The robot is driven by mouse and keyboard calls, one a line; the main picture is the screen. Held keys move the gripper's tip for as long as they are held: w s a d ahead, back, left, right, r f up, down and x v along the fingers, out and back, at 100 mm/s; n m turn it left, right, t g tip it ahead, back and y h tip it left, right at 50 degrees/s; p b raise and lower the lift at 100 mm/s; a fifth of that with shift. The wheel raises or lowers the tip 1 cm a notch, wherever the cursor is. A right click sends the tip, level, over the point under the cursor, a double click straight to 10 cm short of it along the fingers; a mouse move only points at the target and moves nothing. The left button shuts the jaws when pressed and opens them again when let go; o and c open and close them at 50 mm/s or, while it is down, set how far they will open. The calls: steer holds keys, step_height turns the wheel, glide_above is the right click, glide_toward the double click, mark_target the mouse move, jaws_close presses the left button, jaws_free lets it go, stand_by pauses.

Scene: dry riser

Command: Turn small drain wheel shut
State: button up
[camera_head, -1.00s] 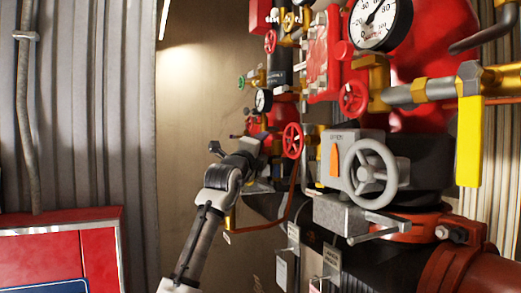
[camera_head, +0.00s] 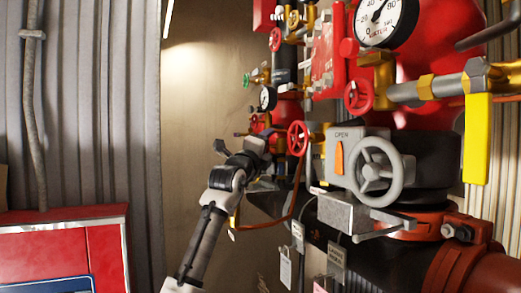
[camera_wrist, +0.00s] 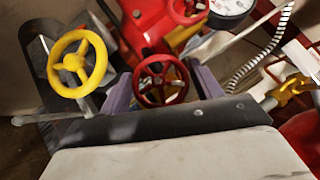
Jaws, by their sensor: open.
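In the wrist view a small red spoked wheel (camera_wrist: 161,80) sits between the two purple fingers of my gripper (camera_wrist: 163,86). The gripper is open, one finger on each side of the wheel; I cannot tell whether they touch it. A yellow three-spoked wheel (camera_wrist: 77,63) is to the left, and another red wheel (camera_wrist: 187,10) is beyond. No label shows which is the drain wheel. In the head view my gripper (camera_head: 238,146) is left of a red wheel (camera_head: 298,138); its fingertips are partly hidden.
A large grey handwheel (camera_head: 372,171) on a grey box marked OPEN is at right. A yellow lever (camera_head: 475,138), a pressure gauge (camera_head: 387,20) and hanging tags (camera_head: 286,267) crowd the pipework. A red cabinet (camera_head: 65,250) stands at lower left. A corrugated hose (camera_wrist: 262,58) is right of the fingers.

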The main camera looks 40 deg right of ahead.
steer(key=a+r+b+v, duration=0.1)
steer(key=r+b+v, duration=0.2)
steer(key=b+v, duration=0.5)
steer(key=v, duration=0.8)
steer(key=shift+s, duration=0.4)
steer(key=shift+a+r, duration=0.15)
